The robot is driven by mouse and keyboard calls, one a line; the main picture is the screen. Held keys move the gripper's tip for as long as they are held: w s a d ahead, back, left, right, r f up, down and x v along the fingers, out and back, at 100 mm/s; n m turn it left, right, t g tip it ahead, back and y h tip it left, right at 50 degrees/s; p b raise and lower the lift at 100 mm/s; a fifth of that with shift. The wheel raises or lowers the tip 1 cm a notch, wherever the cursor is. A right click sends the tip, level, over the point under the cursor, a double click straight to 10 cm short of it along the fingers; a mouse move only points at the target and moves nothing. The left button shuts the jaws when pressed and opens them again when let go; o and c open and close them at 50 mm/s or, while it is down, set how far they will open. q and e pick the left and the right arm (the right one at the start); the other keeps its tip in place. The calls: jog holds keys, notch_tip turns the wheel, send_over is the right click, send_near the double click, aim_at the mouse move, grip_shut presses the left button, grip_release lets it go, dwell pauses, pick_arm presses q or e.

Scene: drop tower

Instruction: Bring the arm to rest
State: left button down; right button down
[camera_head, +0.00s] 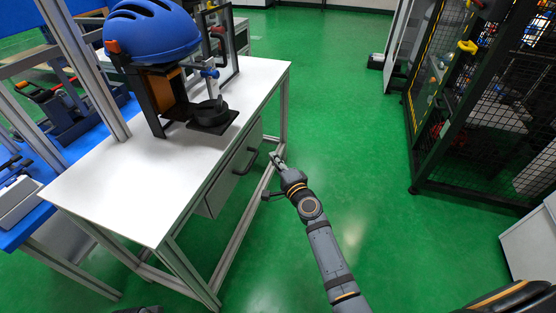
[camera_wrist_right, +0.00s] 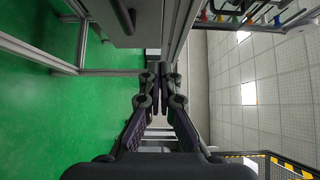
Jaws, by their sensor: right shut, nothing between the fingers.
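My right arm reaches from the lower right toward the white table in the head view. My right gripper (camera_head: 276,157) is beside the table's right edge, near the drawer handle (camera_head: 246,161); I cannot tell its exact distance from it. In the right wrist view the gripper (camera_wrist_right: 157,78) has its fingers together with nothing between them. My left gripper is not in view.
The white table (camera_head: 120,190) carries a blue helmet (camera_head: 150,30) on a black stand and a small dark device (camera_head: 210,112). A drawer (camera_head: 228,180) hangs under its edge. A black mesh cage (camera_head: 490,110) stands at the right. Green floor (camera_head: 365,130) lies clear between.

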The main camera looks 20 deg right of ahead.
jog(key=shift+s, duration=0.5)
jog(key=shift+d, duration=0.1)
